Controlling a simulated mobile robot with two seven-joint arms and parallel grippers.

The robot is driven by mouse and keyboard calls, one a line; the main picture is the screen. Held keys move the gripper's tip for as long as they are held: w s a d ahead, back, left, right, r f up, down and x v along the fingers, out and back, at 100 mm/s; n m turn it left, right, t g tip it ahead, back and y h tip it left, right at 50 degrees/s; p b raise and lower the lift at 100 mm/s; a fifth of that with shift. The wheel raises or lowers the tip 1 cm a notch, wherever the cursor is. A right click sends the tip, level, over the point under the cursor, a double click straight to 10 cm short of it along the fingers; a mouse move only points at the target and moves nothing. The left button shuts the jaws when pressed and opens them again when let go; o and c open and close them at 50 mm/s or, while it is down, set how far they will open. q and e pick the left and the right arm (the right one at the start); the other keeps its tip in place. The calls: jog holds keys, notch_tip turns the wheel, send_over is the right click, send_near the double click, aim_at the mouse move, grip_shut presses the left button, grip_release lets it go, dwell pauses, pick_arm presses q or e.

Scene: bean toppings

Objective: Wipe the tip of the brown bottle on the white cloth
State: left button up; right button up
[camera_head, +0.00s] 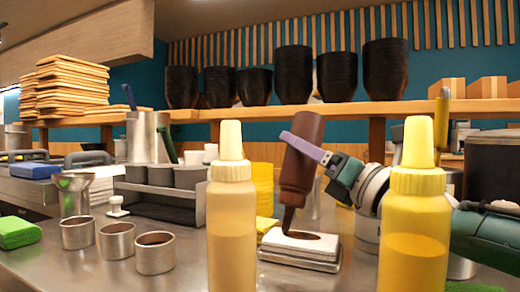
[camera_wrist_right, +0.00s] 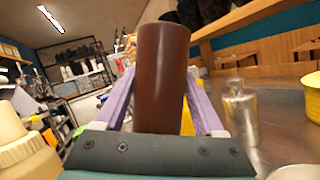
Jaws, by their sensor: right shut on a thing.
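The brown bottle (camera_head: 303,165) is held upside down, slightly tilted, with its dark tip pointing down. My right gripper (camera_head: 306,147) is shut on the bottle's body, its purple fingers on either side. The bottle also fills the middle of the right wrist view (camera_wrist_right: 162,78). The white cloth (camera_head: 288,244) lies folded as a flat stack below the bottle and has a brown patch on top. The tip is at this patch; I cannot tell whether it touches. My left gripper is not in view.
Two yellow-tipped squeeze bottles, a pale one (camera_head: 232,200) and a yellow one (camera_head: 415,205), stand in front on either side of the cloth. Several metal cups (camera_head: 155,254) stand at left. Black bowls (camera_head: 337,78) are stacked on the shelf.

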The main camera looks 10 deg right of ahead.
jog(key=shift+f+b, duration=0.3)
jog(key=shift+b, duration=0.1)
dwell(0.8)
jog(key=shift+d, duration=0.1)
jog(key=shift+s+d+p, duration=0.55)
jog(key=shift+s+d, duration=0.05)
jog(key=shift+d, duration=0.3)
jog(key=shift+s+d+p, duration=0.25)
jog(key=shift+s+d, duration=0.2)
jog(key=shift+d, duration=0.15)
jog(key=shift+s+d+p, duration=0.2)
jog(key=shift+s+d, duration=0.2)
jog(key=shift+d, duration=0.2)
notch_tip(320, 180, up, 6)
jog(key=p, duration=0.4)
jog(key=shift+p, duration=0.3)
